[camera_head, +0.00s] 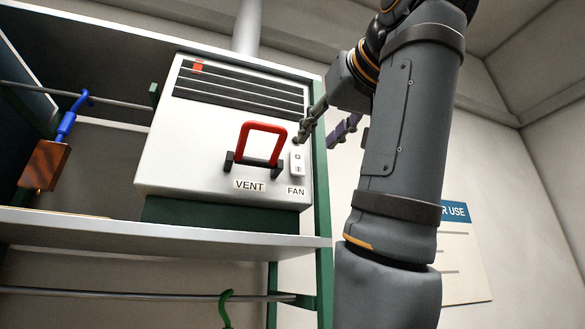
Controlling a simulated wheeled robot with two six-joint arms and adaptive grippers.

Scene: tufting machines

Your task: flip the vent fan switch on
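The vent fan unit (200,135) is a white box with dark slats, standing on a shelf in the head view. The fan switch (297,164) is a small white rocker on the right of its front face, above the label FAN. A red handle (264,127) on dark mounts sits left of the switch, above the label VENT. My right gripper (308,138) is just above and right of the switch, with one finger close to it. I cannot tell whether that finger touches it. The gripper's opening is not clear from this angle. My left gripper is not in view.
The shelf (180,229) has a green post (322,200) at its right end. A tool with a brown block (44,165) hangs from a blue hook on a rail at the left. A green hook (226,308) hangs below. A sign (462,255) is behind my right arm.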

